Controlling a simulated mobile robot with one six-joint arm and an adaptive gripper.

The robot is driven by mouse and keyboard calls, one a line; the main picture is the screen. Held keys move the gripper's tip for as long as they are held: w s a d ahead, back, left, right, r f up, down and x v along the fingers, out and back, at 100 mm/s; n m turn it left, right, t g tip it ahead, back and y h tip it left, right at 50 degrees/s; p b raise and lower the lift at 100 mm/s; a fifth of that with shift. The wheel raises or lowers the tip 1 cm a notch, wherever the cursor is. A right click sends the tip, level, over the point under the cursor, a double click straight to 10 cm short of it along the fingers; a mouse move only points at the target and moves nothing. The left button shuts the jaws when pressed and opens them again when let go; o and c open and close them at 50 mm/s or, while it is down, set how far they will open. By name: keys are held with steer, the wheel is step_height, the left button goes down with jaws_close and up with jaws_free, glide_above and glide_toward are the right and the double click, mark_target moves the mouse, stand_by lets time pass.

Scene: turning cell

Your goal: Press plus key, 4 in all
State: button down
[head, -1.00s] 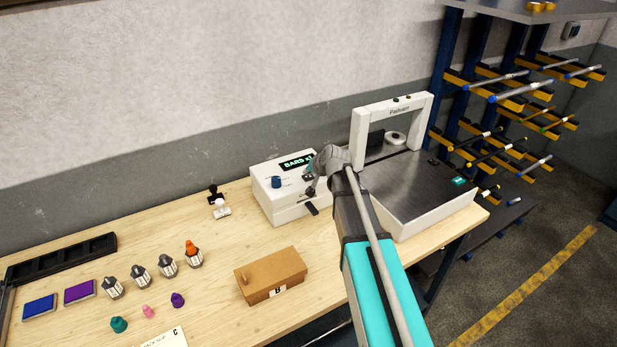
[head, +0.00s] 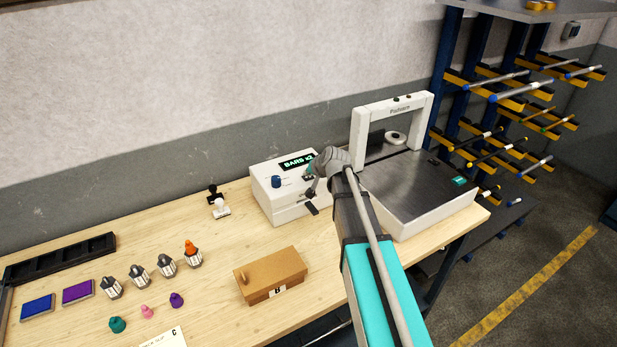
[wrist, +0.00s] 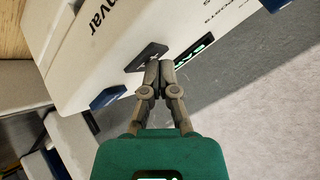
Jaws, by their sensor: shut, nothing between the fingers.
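The white control box (head: 263,196) stands on the bench with a lit green display (head: 297,162) and a blue knob (head: 276,182). The display reads "BARS" with a last character partly cut off by my arm. My gripper (head: 311,190) is at the box's right part in the head view. In the wrist view my gripper (wrist: 160,66) is shut and empty, its fingertips at a small dark plate (wrist: 145,57) on the white casing, beside the green display (wrist: 188,54). Contact cannot be told. No plus sign is legible; my fingers and arm hide part of the panel.
A white machine with an arch (head: 361,128) and dark bed (head: 405,185) stands right of the box. A rod rack is at far right.

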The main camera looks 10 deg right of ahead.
mark_target(308, 178)
steer(key=shift+r, duration=0.15)
steer(key=shift+r+p, duration=0.7)
steer(key=shift+p, duration=0.2)
steer(key=shift+r+p, duration=2.5)
stand_by(0.5)
step_height(308, 178, up, 4)
steer(key=p, duration=0.3)
steer(key=shift+f+p, duration=0.1)
steer(key=shift+p, duration=0.3)
steer(key=shift+f, duration=0.25)
step_height(308, 178, down, 8)
steer(key=b, duration=0.9)
steer(key=shift+f, duration=0.2)
